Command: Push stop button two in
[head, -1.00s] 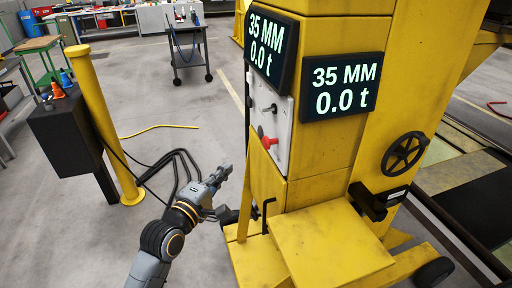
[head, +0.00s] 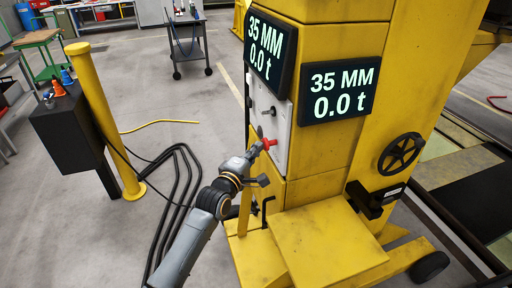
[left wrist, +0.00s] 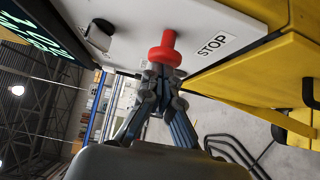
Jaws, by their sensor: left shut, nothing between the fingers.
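The red stop button (head: 268,143) sits on the light control panel (head: 282,133) on the side of the yellow lifting jack. In the left wrist view the red button (left wrist: 166,50) stands out from the panel beside a STOP label (left wrist: 213,44). My left gripper (head: 256,151) is shut and empty. Its fingertips are right at the button's head; in the left wrist view the fingertips (left wrist: 163,74) overlap the button's lower edge. I cannot tell if they touch. My right gripper does not show.
The yellow jack (head: 320,165) carries two displays reading 35 MM and 0.0 t, such as the front one (head: 339,90). A handwheel (head: 401,154) is on its right. A yellow post (head: 103,120) with a black box (head: 66,129) stands left. Black cables lie on the floor between.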

